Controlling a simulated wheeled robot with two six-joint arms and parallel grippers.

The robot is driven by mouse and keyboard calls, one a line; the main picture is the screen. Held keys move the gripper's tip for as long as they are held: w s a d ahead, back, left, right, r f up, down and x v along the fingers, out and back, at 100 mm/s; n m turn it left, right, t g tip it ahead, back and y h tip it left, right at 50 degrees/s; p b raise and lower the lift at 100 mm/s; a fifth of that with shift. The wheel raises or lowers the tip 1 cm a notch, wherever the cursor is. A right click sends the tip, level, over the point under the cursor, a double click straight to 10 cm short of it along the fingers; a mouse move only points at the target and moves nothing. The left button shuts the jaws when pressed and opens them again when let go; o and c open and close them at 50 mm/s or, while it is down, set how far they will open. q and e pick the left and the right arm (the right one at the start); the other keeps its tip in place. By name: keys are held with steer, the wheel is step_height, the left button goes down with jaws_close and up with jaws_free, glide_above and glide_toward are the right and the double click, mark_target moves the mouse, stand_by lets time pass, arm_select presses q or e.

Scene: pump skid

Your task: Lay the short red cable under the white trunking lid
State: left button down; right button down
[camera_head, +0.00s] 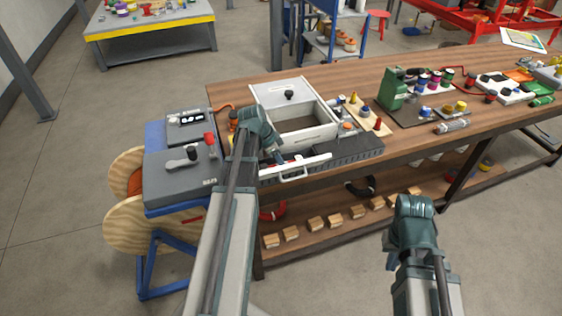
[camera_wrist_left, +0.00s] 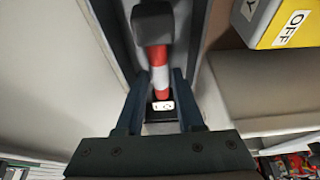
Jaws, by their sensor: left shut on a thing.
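The white trunking lid (camera_head: 304,163), with a raised handle, lies by the dark grey trunking (camera_head: 352,149) at the bench's front edge. My left arm reaches over the bench from the left. Its fingers are hidden in the head view, near the lid's left end. In the left wrist view, my left gripper (camera_wrist_left: 160,100) is shut on a red piece with a white band and a dark end block (camera_wrist_left: 159,58); it looks like the short red cable. My right gripper (camera_head: 408,238) is in front of the bench, apart from everything; its fingers cannot be made out.
A grey-white open box (camera_head: 262,95) stands behind the lid. Grey units (camera_head: 180,178) with a red lever are at the left. A green device (camera_head: 393,88) and several small parts fill the bench's right. Wooden blocks (camera_head: 313,223) and a red loop (camera_head: 272,212) lie on the lower shelf.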

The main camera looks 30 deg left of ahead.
arm_select(q)
steer(key=shift+f+b, duration=0.55)
steer(key=shift+f, duration=0.05)
steer(key=shift+c, duration=2.2)
jaws_free()
steer(key=p+v, duration=1.2)
steer(key=v, duration=0.2)
steer(key=shift+p, duration=0.4)
steer(key=shift+d+f, duration=0.1)
